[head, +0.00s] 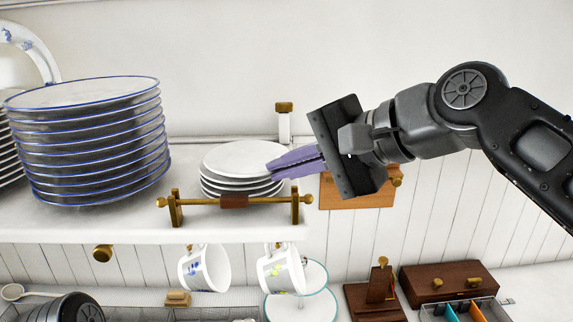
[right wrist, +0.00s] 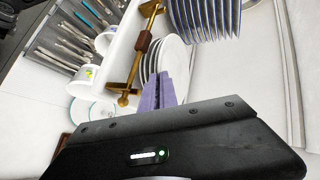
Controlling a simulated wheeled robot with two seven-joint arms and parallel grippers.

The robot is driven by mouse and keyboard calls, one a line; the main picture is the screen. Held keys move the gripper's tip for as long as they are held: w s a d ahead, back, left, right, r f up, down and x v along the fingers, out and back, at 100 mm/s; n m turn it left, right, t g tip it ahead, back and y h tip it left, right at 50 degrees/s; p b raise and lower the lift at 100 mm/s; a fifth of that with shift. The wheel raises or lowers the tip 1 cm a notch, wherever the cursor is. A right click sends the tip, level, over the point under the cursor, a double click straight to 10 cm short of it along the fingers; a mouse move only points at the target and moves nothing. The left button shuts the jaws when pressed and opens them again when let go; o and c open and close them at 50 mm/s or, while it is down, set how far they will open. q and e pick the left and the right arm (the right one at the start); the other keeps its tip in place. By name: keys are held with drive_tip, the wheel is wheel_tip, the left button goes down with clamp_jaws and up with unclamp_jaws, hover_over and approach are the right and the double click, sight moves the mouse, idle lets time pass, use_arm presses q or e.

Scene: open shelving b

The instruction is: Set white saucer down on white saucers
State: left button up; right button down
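A stack of white saucers (head: 225,189) stands on the upper shelf behind a small brass rail. The top white saucer (head: 240,157) lies level over the stack, and I cannot tell whether it touches the one below. My right gripper (head: 270,171) reaches in from the right. Its purple fingers are close together at the right rim of the top saucer and appear shut on it; they hide that part of the rim. The right wrist view also shows the fingers (right wrist: 163,78) at the edge of the saucers (right wrist: 165,55).
A tall stack of blue-rimmed plates (head: 95,140) stands to the left on the shelf (head: 110,222). The brass and wood rail (head: 234,201) runs along the shelf's front edge. Two cups (head: 205,268) hang below. A wooden box (head: 448,281) sits lower right.

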drive_tip(key=c, duration=1.6)
unclamp_jaws()
drive_tip(key=shift+c, duration=0.2)
drive_tip(key=shift+r+p, duration=0.45)
drive_tip(key=shift+s+d, duration=0.2)
drive_tip(key=shift+d, duration=0.1)
drive_tip(key=b+v, duration=0.2)
drive_tip(key=v, duration=0.9)
drive_tip(key=shift+r, duration=0.15)
drive_tip(key=shift+s, duration=0.1)
